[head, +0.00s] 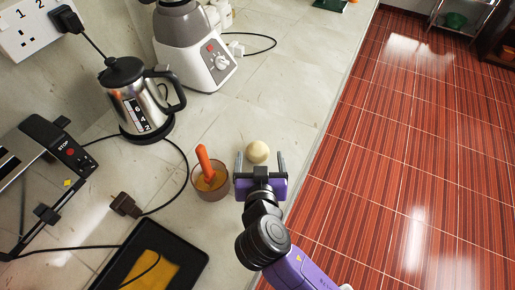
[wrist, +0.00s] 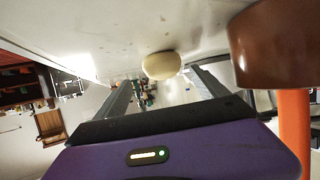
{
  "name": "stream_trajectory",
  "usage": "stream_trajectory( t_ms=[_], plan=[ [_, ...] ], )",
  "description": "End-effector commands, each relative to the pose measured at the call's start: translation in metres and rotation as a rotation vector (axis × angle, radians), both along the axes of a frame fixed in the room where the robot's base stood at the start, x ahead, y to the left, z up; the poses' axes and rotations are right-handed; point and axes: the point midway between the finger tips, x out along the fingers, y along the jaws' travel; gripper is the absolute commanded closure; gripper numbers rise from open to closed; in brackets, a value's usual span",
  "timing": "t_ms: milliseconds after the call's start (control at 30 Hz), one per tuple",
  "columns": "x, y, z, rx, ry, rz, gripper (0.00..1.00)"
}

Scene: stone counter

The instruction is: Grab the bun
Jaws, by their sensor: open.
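The bun (head: 257,152) is a small, round, pale cream ball on the stone counter near its right edge. In the wrist view the bun (wrist: 161,65) shows just beyond the fingertips, roughly between them. My gripper (head: 260,158) is open, with one finger on each side of the bun's near side in the head view. In the wrist view my gripper (wrist: 162,85) has its two fingers spread with nothing held. I cannot tell whether the fingers reach around the bun.
A brown glass bowl (head: 210,191) with an orange-handled tool (head: 204,162) stands close to the left of my gripper. A black tray (head: 190,262), a kettle (head: 140,98) and a blender base (head: 197,58) are further left. The counter drops off at the right.

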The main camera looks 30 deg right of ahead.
Motion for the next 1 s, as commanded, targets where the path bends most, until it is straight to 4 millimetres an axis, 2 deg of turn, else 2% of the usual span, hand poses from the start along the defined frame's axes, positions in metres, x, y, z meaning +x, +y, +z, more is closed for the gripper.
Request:
stream_trajectory(
  t_ms=[300, 667, 900, 967, 1000],
  plan=[
    [0.038, -0.012, -0.013, -0.001, 0.0, 0.0, 0.17],
    [0.045, -0.015, -0.018, 0.0, 0.0, 0.001, 0.19],
    [0.045, -0.015, -0.018, 0.0, 0.0, 0.001, 0.66],
    [0.045, -0.015, -0.018, 0.0, 0.0, 0.001, 0.78],
    [0.045, -0.015, -0.018, 0.0, 0.0, 0.001, 0.8]
  ],
)
